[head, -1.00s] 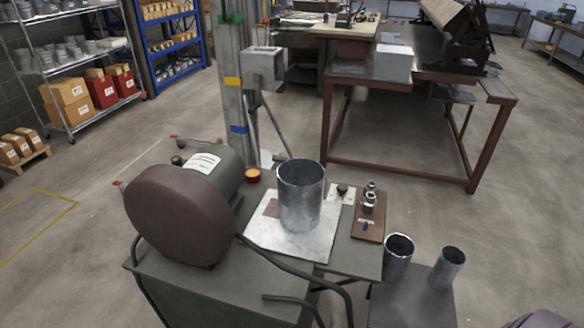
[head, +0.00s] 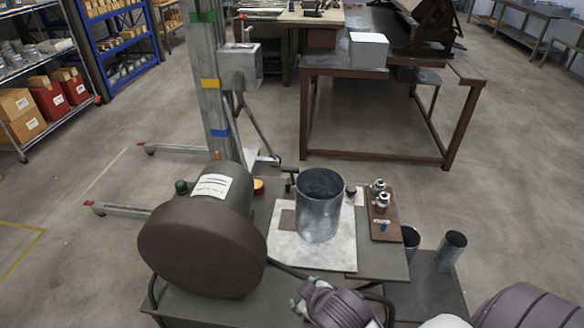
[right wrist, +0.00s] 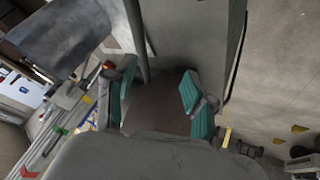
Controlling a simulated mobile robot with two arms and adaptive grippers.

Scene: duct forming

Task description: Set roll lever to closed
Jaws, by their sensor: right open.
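A forming machine with a round brown cover (head: 200,250) stands on a green-grey bench in the head view. A grey metal duct cylinder (head: 320,207) stands upright on a pale plate (head: 335,255) beside it. A small dark handle (head: 290,172) shows behind the cylinder's left rim; I cannot tell whether it is the roll lever or how it is set. My right gripper (head: 304,296) is low at the bench's front, below the plate. In the right wrist view the right gripper (right wrist: 158,96) has its teal pads wide apart, with nothing held between them. My left gripper is not in view.
A brown board with metal fittings (head: 382,212) lies right of the plate. Metal tubes (head: 452,250) stand on a lower stand at right. A grey lift column (head: 208,90) rises behind the machine.

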